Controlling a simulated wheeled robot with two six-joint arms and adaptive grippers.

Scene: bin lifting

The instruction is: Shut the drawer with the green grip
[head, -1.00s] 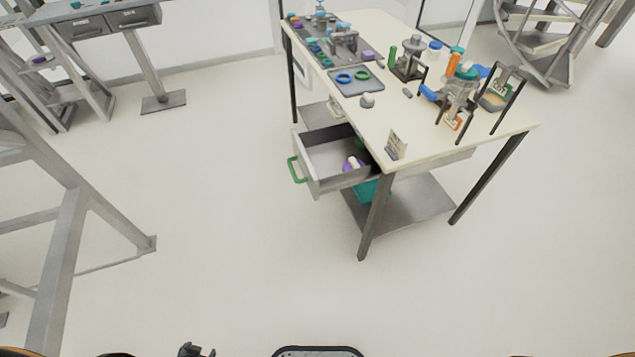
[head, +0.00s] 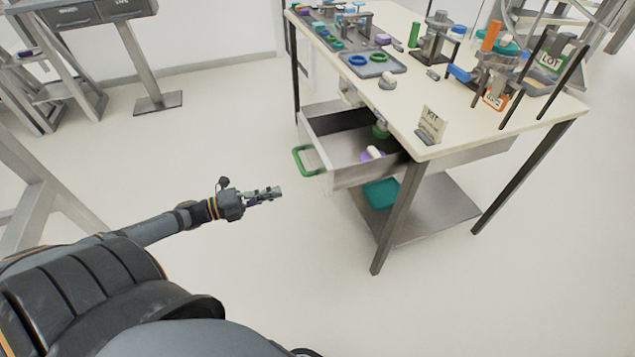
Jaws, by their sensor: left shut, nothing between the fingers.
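The grey drawer (head: 362,177) stands pulled out from under the white-topped table, on the table's left side. Its green grip (head: 307,160) is on the drawer's outer front, facing left. Inside the drawer lie a purple and white item (head: 371,154) and a green item (head: 381,131). My left gripper (head: 278,192) is shut and empty. In the picture it is below and left of the green grip, apart from it. My right gripper is not in view.
The table (head: 465,118) carries rings, a grey tray (head: 378,68), a KIT card (head: 431,126) and several fixtures. A teal bin (head: 381,193) stands on its lower shelf (head: 435,209). Grey frames stand at the left. The floor (head: 200,130) left of the drawer is clear.

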